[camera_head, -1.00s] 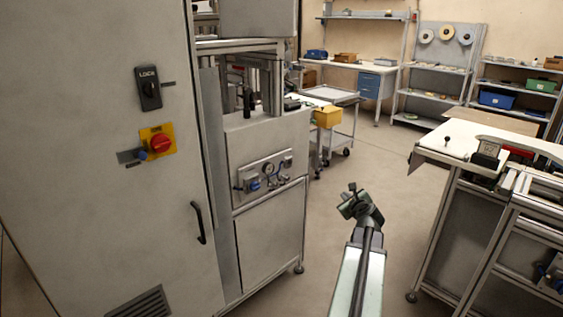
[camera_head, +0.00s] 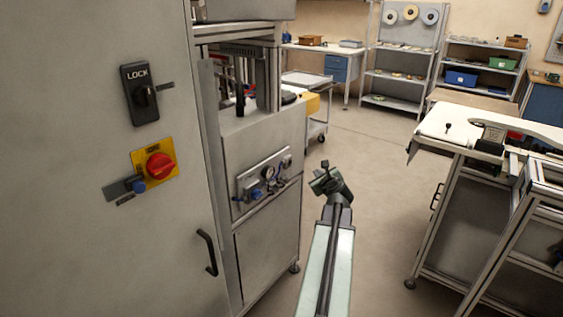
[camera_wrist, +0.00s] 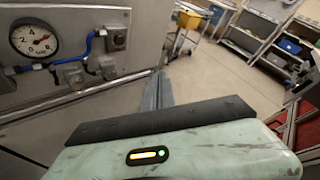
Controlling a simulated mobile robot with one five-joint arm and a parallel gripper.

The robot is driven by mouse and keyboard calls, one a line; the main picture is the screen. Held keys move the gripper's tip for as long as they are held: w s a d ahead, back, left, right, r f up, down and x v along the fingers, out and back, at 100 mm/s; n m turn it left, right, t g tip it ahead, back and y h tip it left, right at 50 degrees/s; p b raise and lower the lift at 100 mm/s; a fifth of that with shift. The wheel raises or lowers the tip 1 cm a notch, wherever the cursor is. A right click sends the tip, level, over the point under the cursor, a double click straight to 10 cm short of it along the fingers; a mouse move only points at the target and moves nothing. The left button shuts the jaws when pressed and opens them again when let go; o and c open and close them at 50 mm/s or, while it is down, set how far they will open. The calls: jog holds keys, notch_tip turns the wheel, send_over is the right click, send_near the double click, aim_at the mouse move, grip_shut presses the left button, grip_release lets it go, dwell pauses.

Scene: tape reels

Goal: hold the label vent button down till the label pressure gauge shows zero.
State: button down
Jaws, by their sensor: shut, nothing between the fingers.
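A pneumatic panel (camera_head: 264,182) is on the front of the grey machine in the head view. It carries a small round gauge (camera_head: 270,172) and blue fittings (camera_head: 250,188). In the wrist view a white-faced gauge (camera_wrist: 34,38) sits at the upper left, with blue tubing and metal fittings (camera_wrist: 72,77) beside it. Its needle seems to point to the right; the exact reading is too small to tell. I cannot tell which part is the label vent button. My gripper (camera_head: 325,177) is shut and empty, in the air right of the panel and apart from it.
A tall grey cabinet (camera_head: 90,230) with a LOCK switch (camera_head: 146,95), a red knob (camera_head: 159,167) and a handle (camera_head: 207,253) stands close at left. A workbench (camera_head: 460,125) is at right. Open floor (camera_head: 375,160) lies between. A trolley (camera_head: 312,80) stands behind.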

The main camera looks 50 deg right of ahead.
aim_at(290, 162)
jog(key=w, duration=0.9)
dwell(2.2)
jog(key=shift+w, duration=0.45)
jog(key=shift+w, duration=0.35)
dwell(1.5)
jog(key=shift+s, duration=0.1)
dwell(1.7)
jog(key=shift+s, duration=0.7)
jog(key=shift+s, duration=0.1)
